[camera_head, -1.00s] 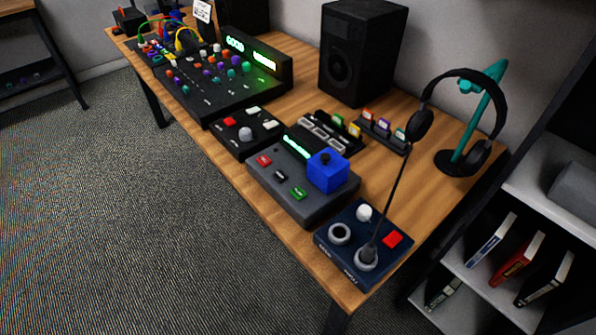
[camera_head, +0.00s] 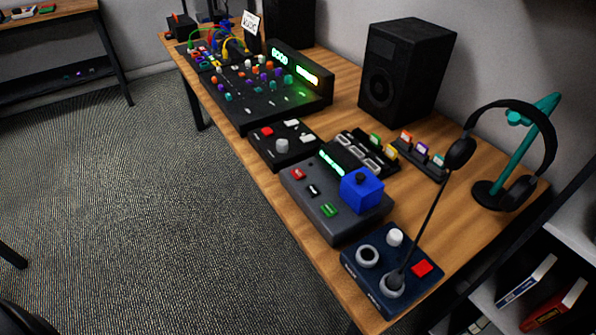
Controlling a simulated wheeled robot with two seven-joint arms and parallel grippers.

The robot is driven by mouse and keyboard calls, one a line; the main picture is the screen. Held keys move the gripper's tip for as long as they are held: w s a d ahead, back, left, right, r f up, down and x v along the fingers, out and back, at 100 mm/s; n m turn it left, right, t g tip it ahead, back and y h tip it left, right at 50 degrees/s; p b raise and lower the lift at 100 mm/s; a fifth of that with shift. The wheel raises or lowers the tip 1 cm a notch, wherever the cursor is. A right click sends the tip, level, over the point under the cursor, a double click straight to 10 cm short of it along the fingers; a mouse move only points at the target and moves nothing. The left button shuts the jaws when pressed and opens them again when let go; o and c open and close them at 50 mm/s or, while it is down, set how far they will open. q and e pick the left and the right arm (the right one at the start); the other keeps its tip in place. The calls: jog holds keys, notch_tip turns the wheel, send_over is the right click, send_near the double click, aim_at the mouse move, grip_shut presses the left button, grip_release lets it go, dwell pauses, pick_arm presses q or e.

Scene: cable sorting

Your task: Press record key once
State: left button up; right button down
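A grey recorder-like box (camera_head: 335,222) sits on the wooden desk. It has a red key (camera_head: 297,174), a black key (camera_head: 313,190) and a green key (camera_head: 329,210), plus a lit green display (camera_head: 331,164). A blue block with a dark knob (camera_head: 361,191) stands on its right part. The key labels are too small to read. Another red key (camera_head: 267,132) is on a small black box (camera_head: 283,148) behind it, and a red button (camera_head: 422,268) is on the dark blue microphone base (camera_head: 390,293). Neither of my grippers is in view.
The desk (camera_head: 465,235) also holds a mixer (camera_head: 262,98), a black speaker (camera_head: 404,70), a headphone stand (camera_head: 517,160), and cartridge racks (camera_head: 418,156). A shelf with books (camera_head: 525,280) stands at lower right. Carpet (camera_head: 130,200) left of the desk is clear.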

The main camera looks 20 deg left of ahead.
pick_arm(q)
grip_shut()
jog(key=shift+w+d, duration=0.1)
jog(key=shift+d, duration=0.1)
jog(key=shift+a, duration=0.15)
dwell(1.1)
